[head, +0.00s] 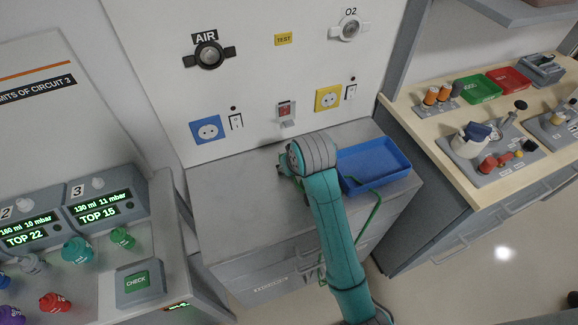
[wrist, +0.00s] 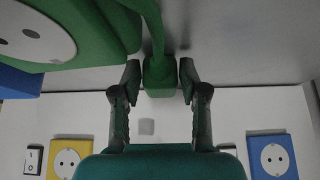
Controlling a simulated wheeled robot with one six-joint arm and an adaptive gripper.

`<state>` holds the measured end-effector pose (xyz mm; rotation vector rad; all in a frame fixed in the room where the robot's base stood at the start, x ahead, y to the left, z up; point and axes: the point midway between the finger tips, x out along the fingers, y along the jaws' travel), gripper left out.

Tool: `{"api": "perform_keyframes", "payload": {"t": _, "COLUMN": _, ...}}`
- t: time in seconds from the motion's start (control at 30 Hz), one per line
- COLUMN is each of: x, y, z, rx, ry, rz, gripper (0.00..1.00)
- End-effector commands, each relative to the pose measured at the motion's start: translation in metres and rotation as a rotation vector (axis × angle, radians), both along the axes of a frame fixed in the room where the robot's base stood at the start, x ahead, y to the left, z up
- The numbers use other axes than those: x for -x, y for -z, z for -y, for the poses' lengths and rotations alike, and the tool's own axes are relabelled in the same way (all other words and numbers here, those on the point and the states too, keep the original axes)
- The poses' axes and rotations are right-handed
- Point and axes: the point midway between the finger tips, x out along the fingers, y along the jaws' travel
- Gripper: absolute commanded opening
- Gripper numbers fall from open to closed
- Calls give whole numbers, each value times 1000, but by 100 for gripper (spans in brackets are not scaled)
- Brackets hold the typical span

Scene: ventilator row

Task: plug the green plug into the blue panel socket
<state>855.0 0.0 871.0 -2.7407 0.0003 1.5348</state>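The blue panel socket (head: 207,130) is on the lower left of the white wall panel in the head view. In the wrist view, which looks upside down, it is at the lower right (wrist: 272,155). My gripper (wrist: 160,78) is shut on the green plug (wrist: 160,75), whose sides lie against or very close to both fingertips. The green cable (wrist: 154,25) runs from the plug. In the head view my gripper (head: 284,163) is over the grey cabinet top, right of and below the blue socket; my arm hides the plug there.
A yellow socket (head: 328,97) sits right of the blue one, with switches beside both. A dispenser-like fitting (head: 286,112) juts out between them. A blue tray (head: 372,165) stands right of my arm. A green block with a white socket face (wrist: 40,35) is close in the wrist view.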

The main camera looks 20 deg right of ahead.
Motion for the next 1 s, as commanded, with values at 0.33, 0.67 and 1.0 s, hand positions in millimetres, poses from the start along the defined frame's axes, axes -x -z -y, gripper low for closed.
{"api": "perform_keyframes", "payload": {"t": 0.33, "x": 0, "y": -1, "z": 0, "rx": 0, "ry": 0, "rz": 0, "gripper": 0}}
{"api": "perform_keyframes", "payload": {"t": 0.67, "x": -1, "y": -12, "z": 0, "rx": 0, "ry": 0, "rz": 2, "gripper": 0}}
{"api": "perform_keyframes", "payload": {"t": 1.0, "x": 0, "y": -26, "z": 0, "rx": 0, "ry": 0, "rz": 2, "gripper": 0}}
